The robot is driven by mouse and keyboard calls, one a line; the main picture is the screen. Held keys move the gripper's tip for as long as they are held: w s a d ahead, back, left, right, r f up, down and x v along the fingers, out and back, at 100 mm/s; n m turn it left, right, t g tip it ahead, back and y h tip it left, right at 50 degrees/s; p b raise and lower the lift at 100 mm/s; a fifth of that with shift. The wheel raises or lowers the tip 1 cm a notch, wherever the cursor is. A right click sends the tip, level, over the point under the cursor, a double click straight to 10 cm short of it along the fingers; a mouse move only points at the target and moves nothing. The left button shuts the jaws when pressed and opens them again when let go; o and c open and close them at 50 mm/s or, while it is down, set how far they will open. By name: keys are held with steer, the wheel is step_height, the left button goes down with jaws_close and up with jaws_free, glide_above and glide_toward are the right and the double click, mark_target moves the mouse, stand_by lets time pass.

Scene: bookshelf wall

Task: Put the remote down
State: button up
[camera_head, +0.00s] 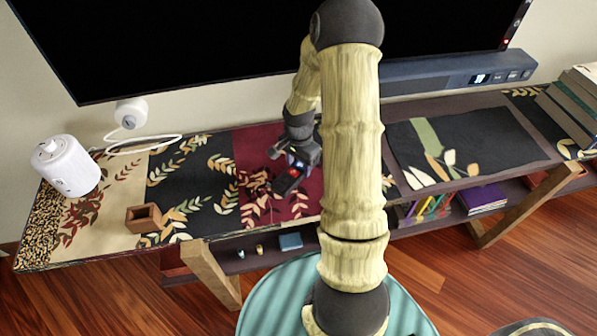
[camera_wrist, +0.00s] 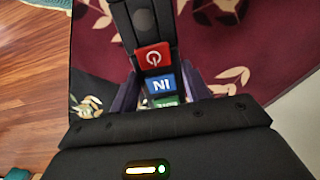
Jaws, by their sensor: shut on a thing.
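The remote (camera_wrist: 153,58) is black with a red power button, a blue button and a green one below it, seen in the wrist view. My gripper (camera_wrist: 160,88) is shut on it, with one finger on each side. In the head view, the remote (camera_head: 287,182) is a small dark bar under my gripper (camera_head: 292,166), over the dark red part of the table's leaf-patterned runner (camera_head: 262,147). I cannot tell whether the remote touches the runner. Its lower end is hidden by my gripper's body in the wrist view.
A white cylindrical speaker (camera_head: 66,167) and a small open wooden box (camera_head: 143,218) stand on the left of the table. A soundbar (camera_head: 450,72) and books (camera_head: 575,100) are at the right. A large screen (camera_head: 200,45) hangs behind. The runner around my gripper is clear.

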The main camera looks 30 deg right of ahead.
mark_target(299, 166)
steer(key=shift+f, duration=1.8)
steer(key=shift+f, duration=0.1)
steer(key=o, duration=1.1)
step_height(299, 166, up, 12)
steer(key=shift+r+p, duration=0.1)
steer(key=shift+p, duration=0.25)
